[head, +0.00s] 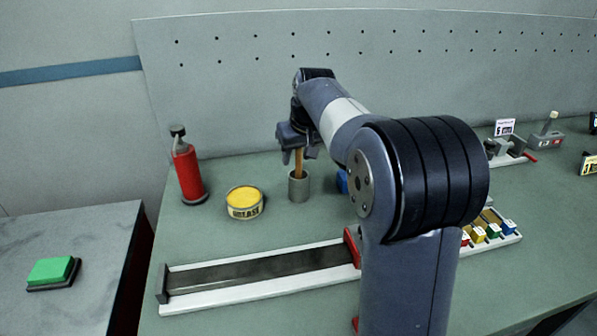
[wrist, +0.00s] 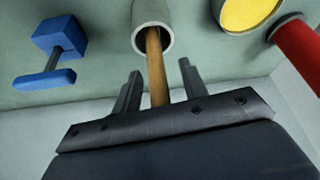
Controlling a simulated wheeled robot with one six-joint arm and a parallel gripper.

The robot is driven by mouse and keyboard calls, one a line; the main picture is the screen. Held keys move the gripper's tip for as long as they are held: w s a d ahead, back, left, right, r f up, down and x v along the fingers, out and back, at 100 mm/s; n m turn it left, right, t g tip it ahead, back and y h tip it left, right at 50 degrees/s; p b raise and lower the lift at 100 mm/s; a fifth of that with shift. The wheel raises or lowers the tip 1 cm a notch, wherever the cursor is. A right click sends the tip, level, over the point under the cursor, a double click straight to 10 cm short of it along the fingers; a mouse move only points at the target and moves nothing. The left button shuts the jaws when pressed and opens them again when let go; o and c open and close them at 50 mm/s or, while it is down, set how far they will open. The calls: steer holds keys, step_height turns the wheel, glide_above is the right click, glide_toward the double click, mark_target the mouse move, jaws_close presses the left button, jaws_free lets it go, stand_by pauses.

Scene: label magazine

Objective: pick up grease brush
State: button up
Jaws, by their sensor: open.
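The grease brush (head: 299,161) stands in a small grey cup (head: 299,187) on the green bench, and only its wooden handle shows. In the wrist view the handle (wrist: 155,62) rises from the cup (wrist: 152,14) toward my gripper. My gripper (wrist: 157,75) is open, with one finger on each side of the handle and a gap on both sides. In the head view my gripper (head: 298,154) is over the cup, at the top of the handle. The brush's lower end is hidden inside the cup.
A yellow grease tin (head: 244,203) and a red bottle (head: 187,172) stand left of the cup. A blue object (wrist: 58,45) is on the other side. A long rail (head: 255,272) lies in front. My arm hides part of the bench at right.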

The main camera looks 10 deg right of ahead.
steer(key=shift+f, duration=0.1)
steer(key=shift+c, duration=0.2)
jaws_close()
